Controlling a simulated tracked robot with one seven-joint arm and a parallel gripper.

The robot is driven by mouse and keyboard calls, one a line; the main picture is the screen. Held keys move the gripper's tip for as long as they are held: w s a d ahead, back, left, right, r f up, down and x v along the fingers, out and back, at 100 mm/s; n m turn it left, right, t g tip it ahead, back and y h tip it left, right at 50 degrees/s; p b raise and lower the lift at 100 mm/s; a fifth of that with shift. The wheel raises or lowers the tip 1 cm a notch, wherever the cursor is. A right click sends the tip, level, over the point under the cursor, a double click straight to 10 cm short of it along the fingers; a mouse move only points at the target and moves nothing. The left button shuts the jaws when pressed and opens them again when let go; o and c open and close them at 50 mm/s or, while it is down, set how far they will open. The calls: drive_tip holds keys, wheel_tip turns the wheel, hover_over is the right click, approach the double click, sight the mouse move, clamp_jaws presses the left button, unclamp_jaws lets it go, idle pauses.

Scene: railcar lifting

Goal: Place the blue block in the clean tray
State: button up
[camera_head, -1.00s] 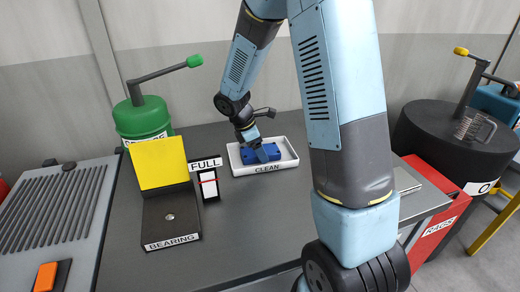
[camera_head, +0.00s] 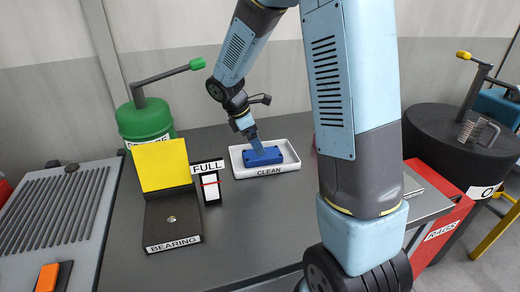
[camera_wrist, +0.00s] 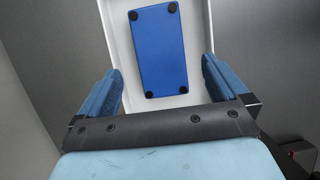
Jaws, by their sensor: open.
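The blue block (camera_head: 263,157) lies inside the white tray labelled CLEAN (camera_head: 290,165) on the dark bench. In the wrist view the blue block (camera_wrist: 152,48) shows black round dots at its corners and sits flat on the floor of the tray (camera_wrist: 196,20). My gripper (camera_head: 257,150) is just above the block in the head view. In the wrist view my gripper's two blue fingers (camera_wrist: 160,92) are spread wide, with nothing between them, and the block lies beyond them, apart from both.
Left of the tray stand a FULL gauge (camera_head: 209,187), a BEARING stand with a yellow plate (camera_head: 162,166) and a green can with a lever (camera_head: 147,119). A red RAGS box (camera_head: 437,229) and a dark drum (camera_head: 450,140) are at the right. The bench front is clear.

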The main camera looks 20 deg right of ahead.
drive_tip(key=v, duration=0.6)
drive_tip(key=s+d+r+m+t+y, duration=0.2)
drive_tip(key=s+d+r+m+t, duration=0.15)
drive_tip(key=s+r+m, duration=0.7)
drive_tip(key=s+d+r+m+t+y, duration=0.1)
drive_tip(key=s+r+m, duration=0.1)
drive_tip(key=s, duration=0.5)
drive_tip(key=s+r+m+t+y, duration=0.1)
drive_tip(key=s+m, duration=0.3)
drive_tip(key=s, duration=0.4)
drive_tip(key=shift+d+r+m+y, duration=0.3)
drive_tip(key=shift+d+r+m, duration=0.05)
drive_tip(key=shift+d+r, duration=0.1)
drive_tip(key=shift+t, duration=0.25)
drive_tip(key=shift+c, duration=0.4)
